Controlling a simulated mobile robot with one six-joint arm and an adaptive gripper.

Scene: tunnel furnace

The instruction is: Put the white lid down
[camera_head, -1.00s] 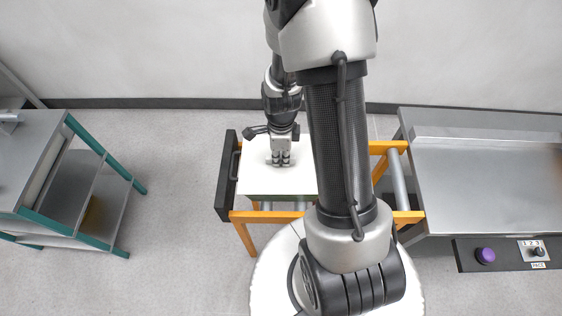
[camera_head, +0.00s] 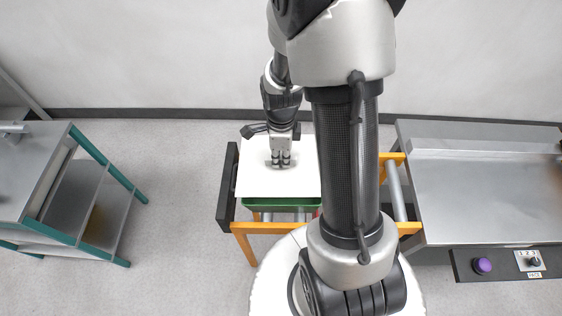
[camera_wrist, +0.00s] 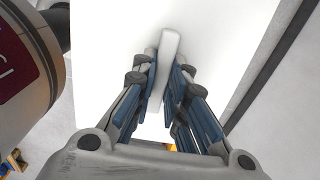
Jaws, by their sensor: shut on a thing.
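The white lid (camera_head: 252,178) is a flat white panel over a green box (camera_head: 270,204) on the orange-framed roller stand. My gripper (camera_head: 281,163) is above the middle of the lid, pointing down. In the wrist view my gripper (camera_wrist: 170,85) is shut on the lid's raised white handle (camera_wrist: 168,65), with a blue-padded finger on each side. The lid's white surface (camera_wrist: 105,40) fills much of that view. My arm hides the lid's right side in the head view. I cannot tell whether the lid touches the box rim.
A black end plate (camera_head: 228,187) stands at the left end of the orange stand (camera_head: 245,228). A steel conveyor table (camera_head: 480,190) with a control panel is at right. A teal-edged shelf unit (camera_head: 85,205) is at left, with clear floor between.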

